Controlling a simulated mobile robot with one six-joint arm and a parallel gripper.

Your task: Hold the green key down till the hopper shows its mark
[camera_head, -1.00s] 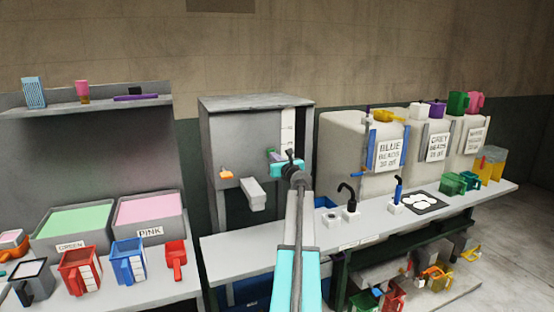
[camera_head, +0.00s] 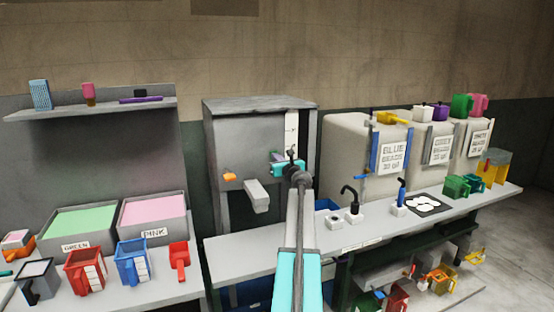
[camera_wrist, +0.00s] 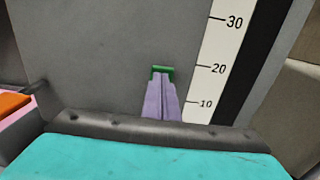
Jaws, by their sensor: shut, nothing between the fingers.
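The hopper is the grey press cabinet (camera_head: 243,135) in the head view, with a pale scale strip (camera_head: 291,132) on its front. The wrist view shows the scale (camera_wrist: 208,75) marked 10, 20 and 30, with a plain dark strip (camera_wrist: 240,75) along its right side. I make out no level or mark in that strip. The green key (camera_wrist: 163,69) is left of the scale, about level with 20. My gripper (camera_wrist: 162,77) is shut and empty, its lilac fingertips against the key and partly covering it. I cannot tell how far the key is pressed.
Bead tanks (camera_head: 345,135) and a bench (camera_head: 385,228) with taps stand right. Jugs and green and pink bins (camera_head: 151,211) fill the left bench.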

